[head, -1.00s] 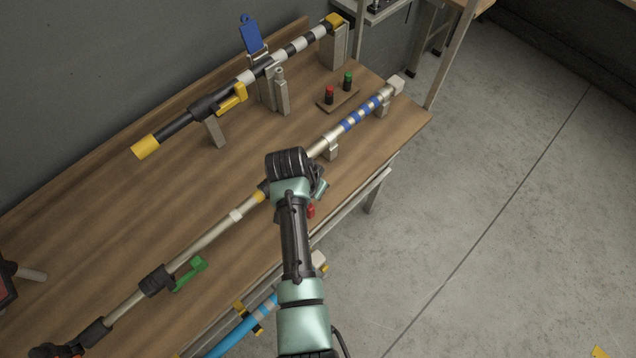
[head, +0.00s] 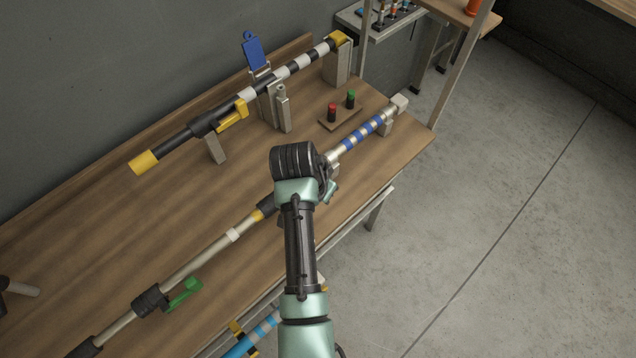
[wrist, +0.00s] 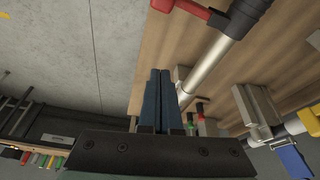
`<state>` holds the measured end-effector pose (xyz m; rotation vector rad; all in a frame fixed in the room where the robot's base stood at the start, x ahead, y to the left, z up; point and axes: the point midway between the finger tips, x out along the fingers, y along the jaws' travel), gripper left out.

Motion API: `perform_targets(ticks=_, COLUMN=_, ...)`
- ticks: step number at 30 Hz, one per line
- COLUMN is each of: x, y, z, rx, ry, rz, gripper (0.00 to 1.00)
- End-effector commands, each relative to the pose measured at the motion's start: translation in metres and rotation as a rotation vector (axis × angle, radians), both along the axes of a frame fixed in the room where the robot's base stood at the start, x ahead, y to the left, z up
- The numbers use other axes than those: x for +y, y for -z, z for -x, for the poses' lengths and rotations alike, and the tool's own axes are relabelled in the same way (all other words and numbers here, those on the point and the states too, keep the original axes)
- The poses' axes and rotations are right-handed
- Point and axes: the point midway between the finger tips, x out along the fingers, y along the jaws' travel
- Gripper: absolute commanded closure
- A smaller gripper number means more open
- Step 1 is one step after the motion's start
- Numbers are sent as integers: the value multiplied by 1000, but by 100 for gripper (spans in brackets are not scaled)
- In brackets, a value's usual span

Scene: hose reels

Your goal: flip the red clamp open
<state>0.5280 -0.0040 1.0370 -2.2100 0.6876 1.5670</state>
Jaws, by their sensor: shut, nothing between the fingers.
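The red clamp (wrist: 182,8) shows at the top edge of the wrist view, partly cut off. Its red lever joins a black collar (wrist: 247,14) around a silver pole (wrist: 208,68). In the head view my arm hides the red clamp. My gripper (wrist: 160,72) is shut and empty in the wrist view, its two dark fingers side by side. The fingertips point toward the red lever and appear apart from it, just below it in the picture. In the head view the fingertips are hidden behind my wrist.
The lower pole carries a green clamp (head: 184,294) and blue bands (head: 362,134). A second pole behind has a yellow lever (head: 233,118) and a raised blue clamp (head: 253,50). A small board with red and green buttons (head: 341,118) stands between. Open floor lies right.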

Motion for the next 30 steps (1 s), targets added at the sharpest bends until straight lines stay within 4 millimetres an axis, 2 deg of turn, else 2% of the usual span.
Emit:
perform_targets(ticks=6, x=9, y=-31, z=6, rx=-2, ry=0, rz=0, gripper=100)
perform_targets(ticks=10, x=12, y=-42, z=9, rx=-1, ry=0, rz=1, gripper=100)
perform_targets(ticks=30, x=13, y=-46, z=10, rx=1, ry=0, rz=1, gripper=100)
